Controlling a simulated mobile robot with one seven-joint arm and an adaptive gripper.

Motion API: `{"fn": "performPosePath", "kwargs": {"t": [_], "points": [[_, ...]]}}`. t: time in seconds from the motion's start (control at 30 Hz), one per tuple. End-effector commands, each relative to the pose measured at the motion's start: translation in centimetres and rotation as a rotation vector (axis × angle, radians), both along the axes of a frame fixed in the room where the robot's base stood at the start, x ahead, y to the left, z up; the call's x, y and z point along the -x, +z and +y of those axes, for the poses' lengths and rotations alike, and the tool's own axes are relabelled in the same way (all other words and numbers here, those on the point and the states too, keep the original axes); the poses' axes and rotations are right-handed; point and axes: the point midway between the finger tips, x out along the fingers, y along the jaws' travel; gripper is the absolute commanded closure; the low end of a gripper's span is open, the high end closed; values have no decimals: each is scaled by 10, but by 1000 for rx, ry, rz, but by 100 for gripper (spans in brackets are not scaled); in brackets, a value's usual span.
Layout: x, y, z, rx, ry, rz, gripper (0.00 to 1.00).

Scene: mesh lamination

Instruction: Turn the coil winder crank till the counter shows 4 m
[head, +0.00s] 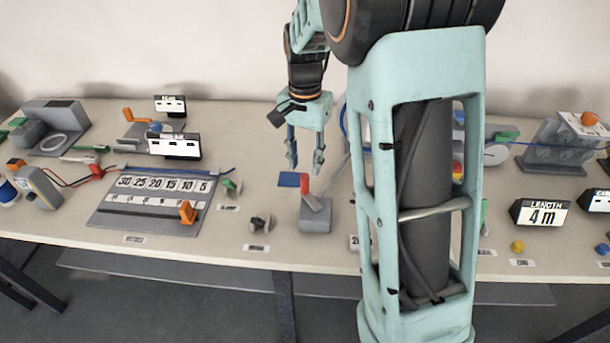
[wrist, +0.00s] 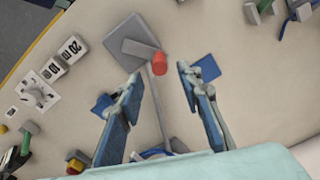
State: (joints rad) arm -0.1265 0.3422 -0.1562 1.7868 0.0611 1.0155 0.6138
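A black sign (head: 540,213) at the right of the table reads "LENGTH 4 m". My gripper (head: 306,166) is open and empty above the middle of the table; its two blue-padded fingers also show in the wrist view (wrist: 160,75). Below it stands a grey block with a red handle (head: 305,184); the red end (wrist: 159,63) lies between the fingertips in the wrist view, with no contact visible. A grey rod (wrist: 159,108) runs from near it. I cannot tell whether this is the winder crank. A blue ring (head: 344,120) is mostly hidden behind my arm.
A grey board with number tiles (head: 161,184) and an orange slider (head: 187,212) lies left. A flat blue piece (head: 291,179) lies beside the grey block. A grey machine with an orange knob (head: 590,118) stands far right. My arm hides the table's right-centre.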

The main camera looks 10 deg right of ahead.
Motion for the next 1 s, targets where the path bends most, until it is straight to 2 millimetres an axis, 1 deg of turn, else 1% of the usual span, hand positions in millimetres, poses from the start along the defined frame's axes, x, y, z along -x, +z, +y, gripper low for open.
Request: {"fn": "performPosePath", "kwargs": {"t": [0.03,0.1,0.2,0.3,0.47,1.0], "points": [[-1,12,0,-1,0,-4,67],[-1,25,0,-1,0,-4,67],[0,39,0,-1,-1,-2,67],[0,48,0,-1,-1,-1,67],[0,53,0,0,-1,0,67],[0,52,0,-1,-1,1,67]]}}
